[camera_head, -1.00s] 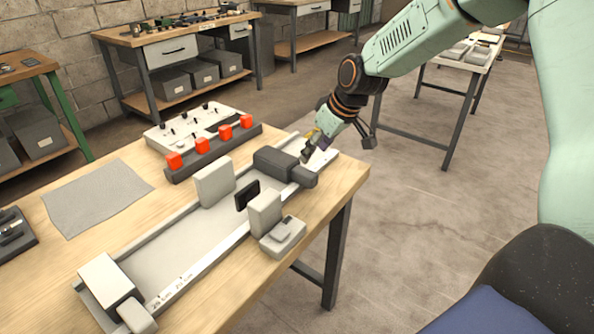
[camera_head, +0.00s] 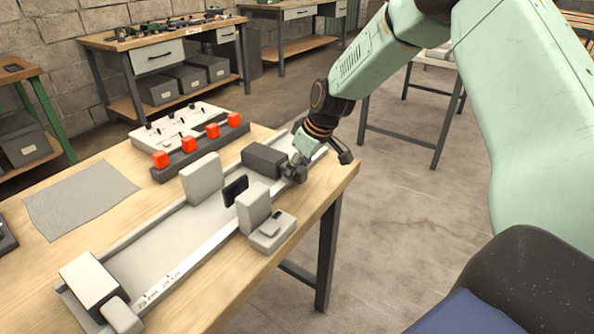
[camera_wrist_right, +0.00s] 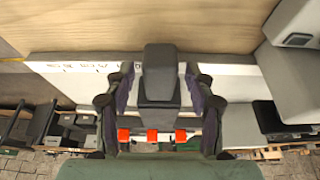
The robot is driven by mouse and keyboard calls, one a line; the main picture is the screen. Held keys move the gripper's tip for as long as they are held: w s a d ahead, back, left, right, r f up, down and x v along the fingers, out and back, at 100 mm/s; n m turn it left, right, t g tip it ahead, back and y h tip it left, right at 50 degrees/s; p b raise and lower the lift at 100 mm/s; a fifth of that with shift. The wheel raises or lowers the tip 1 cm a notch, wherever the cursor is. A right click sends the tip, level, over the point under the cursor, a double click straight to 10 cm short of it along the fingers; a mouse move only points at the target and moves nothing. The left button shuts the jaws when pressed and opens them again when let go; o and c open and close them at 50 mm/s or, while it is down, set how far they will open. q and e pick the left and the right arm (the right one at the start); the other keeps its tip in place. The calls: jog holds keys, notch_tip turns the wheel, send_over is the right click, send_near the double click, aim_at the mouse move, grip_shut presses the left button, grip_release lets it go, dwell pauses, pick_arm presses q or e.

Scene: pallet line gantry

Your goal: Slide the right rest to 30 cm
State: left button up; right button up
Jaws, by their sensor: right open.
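The right rest (camera_head: 263,160) is a dark grey block with a protruding handle, near the far right end of a long pale rail (camera_head: 197,257). The left rest (camera_head: 92,278), a pale block with a dark side, stands at the near left end. My right gripper (camera_head: 294,172) is at the right rest's handle. In the right wrist view, its open fingers (camera_wrist_right: 160,84) stand either side of the dark handle (camera_wrist_right: 160,70); contact is unclear. A printed scale (camera_wrist_right: 85,67) runs along the rail, its figures hard to read. My left gripper is out of view.
A pale upright block (camera_head: 202,178), a black plate (camera_head: 235,190) and a pale clamp-like block (camera_head: 268,229) stand mid-rail. A bar with red blocks (camera_head: 189,145) lies behind. A grey mat (camera_head: 80,200) lies left. The table's right edge is near my gripper.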

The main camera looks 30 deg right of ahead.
jog(key=shift+w, duration=0.1)
jog(key=shift+c, duration=0.4)
grip_shut()
